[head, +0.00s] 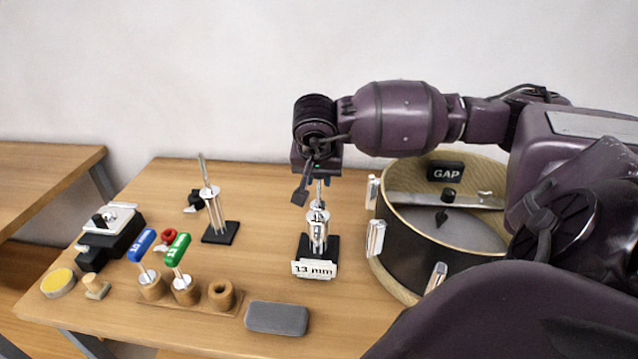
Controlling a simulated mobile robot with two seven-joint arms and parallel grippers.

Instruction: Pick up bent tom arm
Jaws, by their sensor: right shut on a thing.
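A chrome tom arm (318,215) stands upright at the table's middle, on a black base with a white label reading "13" and blurred letters. My right gripper (319,178) points down over it and is shut on its upper end. The fingers hide that end, so I cannot tell whether it bends there. A second chrome piece (204,172) with a tilted upper rod sits in a stand of thin rods on a black base (220,233), to the left and apart from my gripper. My left gripper is not in view.
A wooden-rimmed drum (436,262) with a black "GAP" block stands close to the right. At left are a black-and-silver device (108,232), blue (142,244) and green (177,249) handled tools in a wooden holder, and a yellow-topped tin (58,282). A grey case (276,318) lies in front.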

